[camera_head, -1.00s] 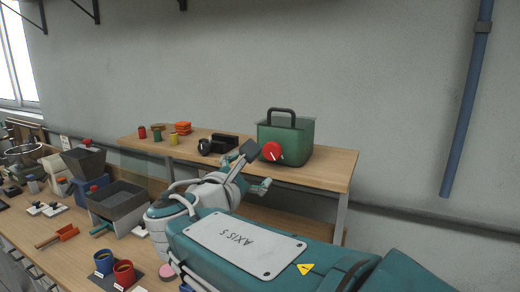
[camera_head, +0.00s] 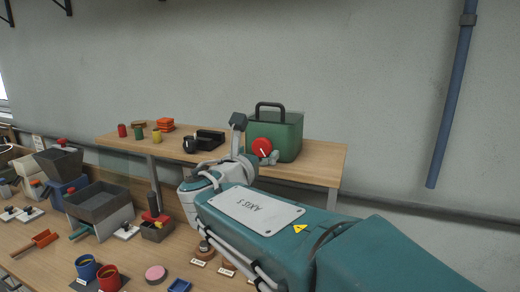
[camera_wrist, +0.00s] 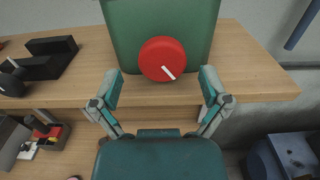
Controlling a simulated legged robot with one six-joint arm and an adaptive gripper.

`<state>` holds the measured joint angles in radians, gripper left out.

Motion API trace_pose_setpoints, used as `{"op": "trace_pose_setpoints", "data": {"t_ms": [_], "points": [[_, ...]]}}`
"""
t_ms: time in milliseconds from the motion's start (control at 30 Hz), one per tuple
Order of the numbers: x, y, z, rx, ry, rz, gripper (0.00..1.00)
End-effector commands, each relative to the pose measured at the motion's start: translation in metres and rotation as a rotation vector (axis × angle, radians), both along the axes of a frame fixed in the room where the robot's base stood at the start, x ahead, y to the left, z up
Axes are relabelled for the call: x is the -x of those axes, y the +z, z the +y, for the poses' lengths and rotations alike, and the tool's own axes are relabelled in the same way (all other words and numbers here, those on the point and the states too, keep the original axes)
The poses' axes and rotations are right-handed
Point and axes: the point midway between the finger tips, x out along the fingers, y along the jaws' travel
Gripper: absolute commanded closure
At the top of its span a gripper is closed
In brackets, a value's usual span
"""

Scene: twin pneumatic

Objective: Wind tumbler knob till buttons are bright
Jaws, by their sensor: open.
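The green tumbler box (camera_head: 289,136) stands on the back table with a dark handle on top. Its round red knob (camera_head: 261,148) with a white pointer line is on its front. In the wrist view the red knob (camera_wrist: 162,59) is straight ahead, its pointer slanting down to the right. My gripper (camera_wrist: 160,82) is open, its two fingers spread to either side and below the knob, apparently not touching it. In the head view my gripper (camera_head: 268,158) is small and partly hidden by my arm near the knob. I see no buttons on the box.
The back table (camera_head: 315,165) also holds a black holder (camera_head: 210,140), a dark mug (camera_head: 190,144), red blocks (camera_head: 166,125) and several small cans. The near bench has a grey hopper (camera_head: 99,204) and cups. Table space right of the box is clear.

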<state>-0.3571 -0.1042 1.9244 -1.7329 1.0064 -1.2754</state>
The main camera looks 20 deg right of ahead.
Motion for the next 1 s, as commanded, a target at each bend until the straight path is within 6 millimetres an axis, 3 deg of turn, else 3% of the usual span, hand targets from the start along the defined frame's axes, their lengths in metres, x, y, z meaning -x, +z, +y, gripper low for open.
{"op": "trace_pose_setpoints", "data": {"t_ms": [200, 467, 533, 667, 1000], "points": [[-0.016, 0.000, -0.013, -0.001, -0.001, 0.000, 0.04], [-0.018, 0.000, -0.013, -0.001, 0.001, -0.001, 0.04], [-0.018, 0.000, -0.013, -0.001, 0.001, -0.001, 0.27], [-0.018, 0.000, -0.012, -0.001, 0.001, -0.001, 0.84], [-0.018, 0.000, -0.012, -0.013, 0.003, -0.009, 0.86]]}}
